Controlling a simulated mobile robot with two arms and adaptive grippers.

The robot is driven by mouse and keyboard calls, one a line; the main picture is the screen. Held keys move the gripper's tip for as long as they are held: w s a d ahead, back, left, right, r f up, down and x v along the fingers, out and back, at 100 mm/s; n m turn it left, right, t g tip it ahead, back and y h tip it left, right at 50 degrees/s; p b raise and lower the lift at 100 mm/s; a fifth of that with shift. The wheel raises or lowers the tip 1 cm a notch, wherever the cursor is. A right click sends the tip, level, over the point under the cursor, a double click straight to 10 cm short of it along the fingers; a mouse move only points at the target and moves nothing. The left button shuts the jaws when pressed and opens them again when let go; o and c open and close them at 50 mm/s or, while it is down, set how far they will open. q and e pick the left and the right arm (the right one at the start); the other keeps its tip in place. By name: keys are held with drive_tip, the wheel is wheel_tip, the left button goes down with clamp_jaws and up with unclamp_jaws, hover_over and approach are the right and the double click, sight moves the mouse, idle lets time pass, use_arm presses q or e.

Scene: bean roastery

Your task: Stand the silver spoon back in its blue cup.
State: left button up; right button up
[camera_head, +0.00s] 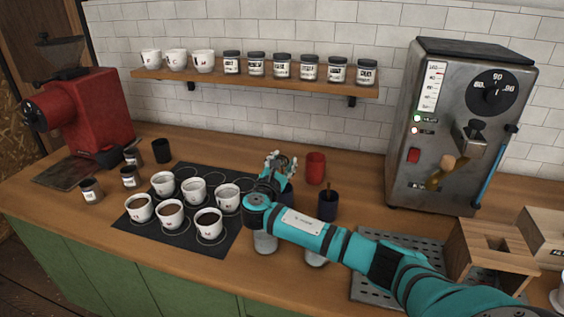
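My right arm reaches in from the lower right. My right gripper (281,163) is over the counter, just behind the black mat's right edge; whether its fingers are open or shut is too small to tell. A dark blue cup (288,192) stands under the gripper, partly hidden by my arm. Another dark blue cup (328,206) stands to its right with a brownish handle sticking up out of it. I cannot make out the silver spoon; it may be hidden at the gripper. My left gripper is out of view.
A red cup (316,168) stands close right of the gripper. Several white cups stand on the black mat (150,245) to the left. Clear glasses (265,243) stand below my arm. A metal machine (455,130) stands at the right. The counter behind the mat is fairly clear.

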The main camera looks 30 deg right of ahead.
drive_tip(key=o, duration=0.5)
drive_tip(key=shift+o, duration=0.2)
drive_tip(key=v, duration=1.2)
idle(0.4)
